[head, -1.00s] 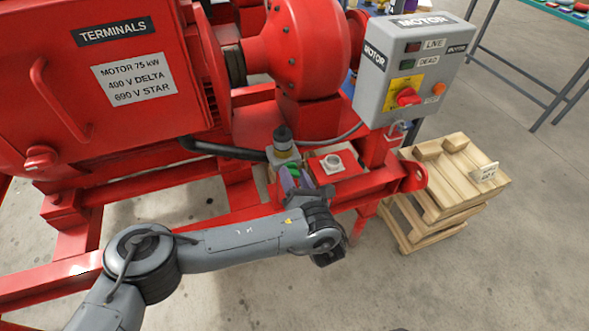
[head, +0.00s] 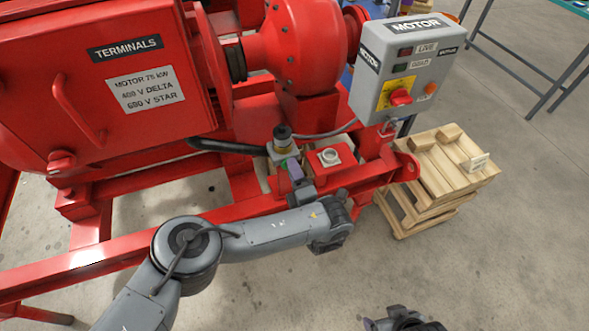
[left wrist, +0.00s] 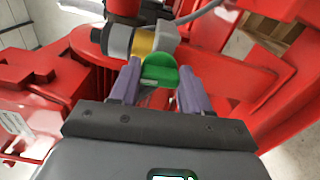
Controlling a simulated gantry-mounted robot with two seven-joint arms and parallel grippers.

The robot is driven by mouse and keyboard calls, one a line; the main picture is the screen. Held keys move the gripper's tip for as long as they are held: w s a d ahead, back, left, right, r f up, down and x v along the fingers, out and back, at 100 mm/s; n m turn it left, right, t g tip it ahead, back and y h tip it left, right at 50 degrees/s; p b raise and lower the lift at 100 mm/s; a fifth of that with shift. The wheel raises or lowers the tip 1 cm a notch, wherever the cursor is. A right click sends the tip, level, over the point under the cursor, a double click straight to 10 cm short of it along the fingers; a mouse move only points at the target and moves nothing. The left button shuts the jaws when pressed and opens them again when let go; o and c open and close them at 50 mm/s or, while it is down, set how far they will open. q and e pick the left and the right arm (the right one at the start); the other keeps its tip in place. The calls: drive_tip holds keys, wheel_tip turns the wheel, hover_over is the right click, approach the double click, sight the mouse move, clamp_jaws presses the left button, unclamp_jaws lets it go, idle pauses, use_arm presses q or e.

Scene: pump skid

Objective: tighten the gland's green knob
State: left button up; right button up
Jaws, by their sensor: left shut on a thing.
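The gland (head: 281,146), a grey fitting with a yellow band and dark cap, stands on the red skid frame; it also shows in the left wrist view (left wrist: 146,42). Its green knob (left wrist: 160,70) is a flat, rounded tab on the near side. My left gripper (left wrist: 159,78) is shut on the green knob, one purple finger on each side. In the head view the left gripper (head: 294,172) hides most of the knob. My right gripper (head: 398,320) shows only partly at the bottom edge, away from the skid, and its jaws are unclear.
A red plate with a round pale fitting (head: 329,157) sits right beside the gland. A black hose (head: 230,147) runs in from the left. The grey motor switch box (head: 405,68) stands above right. Wooden pallets (head: 437,178) lie on the floor at right.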

use_arm(q)
drive_tip(key=shift+m+p, duration=0.35)
drive_tip(key=shift+m, duration=3.15)
drive_tip(key=o, duration=1.1)
drive_tip(key=shift+f, duration=0.1)
drive_tip(key=shift+c, duration=0.2)
